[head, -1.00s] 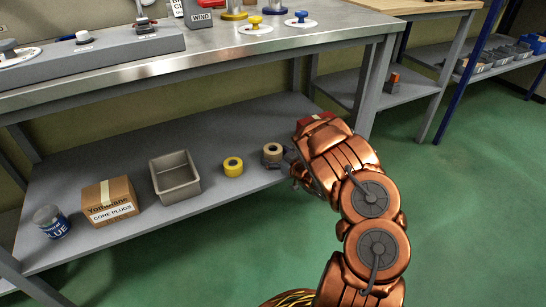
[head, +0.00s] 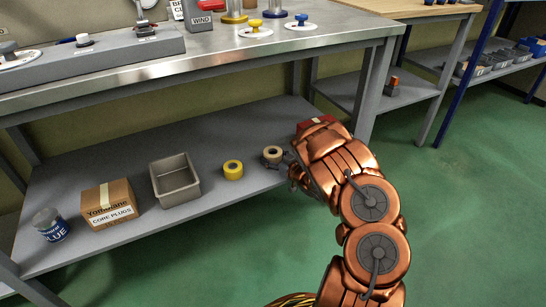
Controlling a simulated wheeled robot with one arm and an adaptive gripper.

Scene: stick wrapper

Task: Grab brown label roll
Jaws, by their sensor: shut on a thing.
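The brown label roll (head: 272,154) is a tan ring with an open core, near the right end of the lower shelf. My gripper (head: 281,162) reaches it from the right, with dark fingers at its near and right side, and is shut on it. Much of my gripper is hidden behind my copper arm. Whether the roll still touches the shelf I cannot tell. A yellow roll (head: 233,169) lies just left of the brown one, apart from it.
On the lower shelf (head: 128,151) stand a grey metal tray (head: 175,180), a cardboard box marked CORE PLUGS (head: 109,205) and a glue can (head: 51,225). A red thing (head: 316,121) shows behind my arm. The workbench top (head: 225,60) overhangs the shelf.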

